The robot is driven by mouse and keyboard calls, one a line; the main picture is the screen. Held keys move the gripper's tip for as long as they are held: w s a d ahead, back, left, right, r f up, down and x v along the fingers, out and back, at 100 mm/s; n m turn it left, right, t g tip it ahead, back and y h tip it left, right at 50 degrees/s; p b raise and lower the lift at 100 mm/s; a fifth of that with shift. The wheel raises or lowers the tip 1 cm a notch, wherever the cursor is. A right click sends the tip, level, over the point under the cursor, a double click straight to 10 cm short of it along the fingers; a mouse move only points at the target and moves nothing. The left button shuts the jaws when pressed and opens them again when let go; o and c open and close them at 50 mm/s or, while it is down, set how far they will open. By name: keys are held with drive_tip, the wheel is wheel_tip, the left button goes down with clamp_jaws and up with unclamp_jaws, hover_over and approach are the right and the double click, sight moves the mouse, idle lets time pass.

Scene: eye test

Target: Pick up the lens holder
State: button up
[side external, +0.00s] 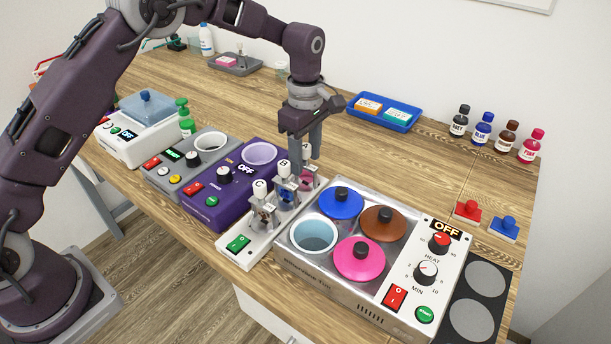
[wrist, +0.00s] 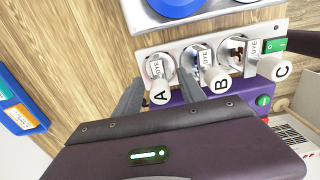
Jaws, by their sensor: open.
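No part is labelled as the lens holder. A small upright piece (side external: 240,50) on the grey tray at the back left may be it; it is too small to tell. My gripper (side external: 308,152) is open and points down over the far end of the white dye stand (side external: 257,238). In the wrist view, my gripper's fingers (wrist: 160,94) are on either side of the white knob A (wrist: 160,93); I cannot tell if they touch it. Knobs B (wrist: 216,80) and C (wrist: 274,69) stand in the same row. Metal parts and DYE tags show beside the knobs.
A heated tint unit (side external: 408,285) with coloured lids stands right of the dye stand. A purple device (side external: 208,197) is left of it. A blue tray (side external: 384,112), dye bottles (side external: 483,130) and a grey tray (side external: 222,65) are behind. Bare wood lies around the blue tray.

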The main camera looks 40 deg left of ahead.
drive_tip(key=shift+f, duration=0.25)
clamp_jaws()
idle(1.3)
